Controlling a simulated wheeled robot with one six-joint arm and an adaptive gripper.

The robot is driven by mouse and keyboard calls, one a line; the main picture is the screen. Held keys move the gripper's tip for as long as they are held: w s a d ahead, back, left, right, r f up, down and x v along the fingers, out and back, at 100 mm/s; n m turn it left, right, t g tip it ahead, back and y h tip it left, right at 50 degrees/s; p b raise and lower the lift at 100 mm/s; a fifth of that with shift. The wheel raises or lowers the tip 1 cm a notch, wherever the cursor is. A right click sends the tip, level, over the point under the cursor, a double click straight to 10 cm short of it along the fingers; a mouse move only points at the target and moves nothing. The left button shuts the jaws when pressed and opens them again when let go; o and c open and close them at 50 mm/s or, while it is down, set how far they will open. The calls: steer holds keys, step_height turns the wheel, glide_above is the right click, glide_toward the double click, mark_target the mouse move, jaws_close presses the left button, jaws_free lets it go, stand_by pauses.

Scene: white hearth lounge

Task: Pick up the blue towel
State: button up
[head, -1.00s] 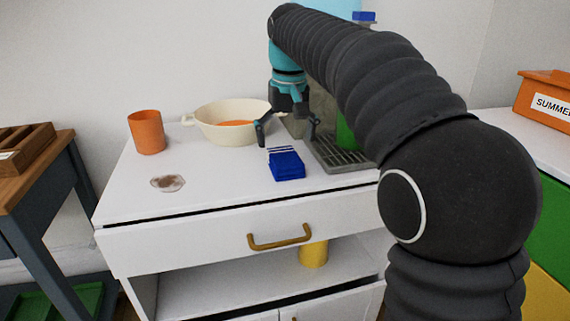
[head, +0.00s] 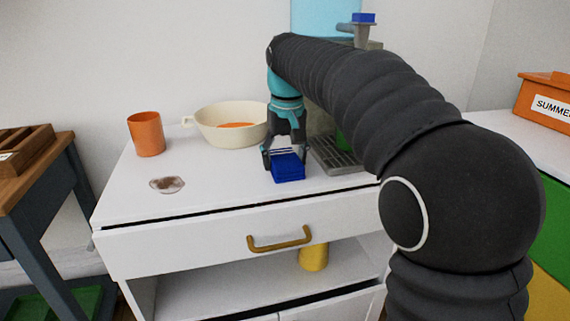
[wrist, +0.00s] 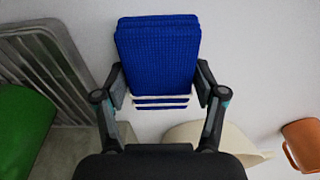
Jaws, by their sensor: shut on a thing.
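The blue towel (head: 288,169) is folded and lies on the white cabinet top in the head view. In the wrist view the towel (wrist: 158,50) shows a ribbed weave and white stripes at the end nearest my gripper. My gripper (head: 285,158) is down at the towel, with one finger on each side of its striped end. In the wrist view my gripper (wrist: 160,88) is shut on the towel, with both fingertips against its sides. The towel still appears to rest on the cabinet top.
A cream bowl (head: 222,138) with something orange inside stands behind and left of the towel. A grey drip grate (head: 337,158) of a water dispenser is close on the right. An orange cup (head: 146,135) and a brown stain (head: 167,184) are further left. The front middle is clear.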

mark_target(285, 157)
step_height(285, 157, up, 10)
steer(key=shift+p, duration=0.95)
